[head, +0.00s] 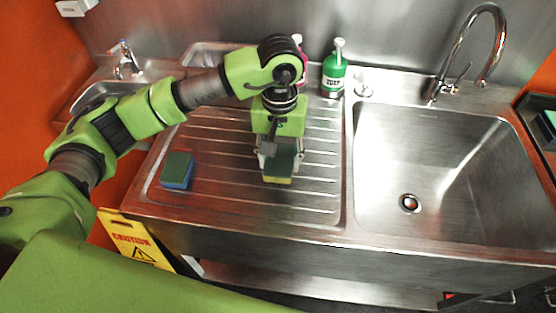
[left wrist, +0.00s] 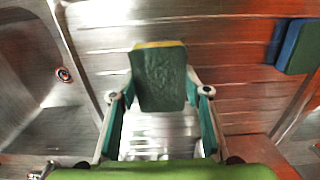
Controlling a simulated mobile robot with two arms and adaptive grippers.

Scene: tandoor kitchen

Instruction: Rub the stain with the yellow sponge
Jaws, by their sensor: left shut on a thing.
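My left gripper (head: 281,156) points down over the ribbed steel drainboard and is shut on the yellow sponge (head: 278,179). The sponge has a dark green scouring side facing up and yellow foam below. In the left wrist view, the sponge (left wrist: 158,80) sits between the fingers of the gripper (left wrist: 160,95), with a thin yellow edge showing. I cannot tell whether it touches the drainboard (head: 225,195). No stain stands out clearly; the reddish tints on the steel look like reflections. The right gripper is not in view.
A blue sponge with a green top (head: 177,170) lies left on the drainboard; it also shows in the left wrist view (left wrist: 301,47). A green soap bottle (head: 334,75) stands behind. An empty sink basin (head: 440,160) with a tall faucet (head: 470,50) is at right. A yellow caution sign (head: 135,242) stands below.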

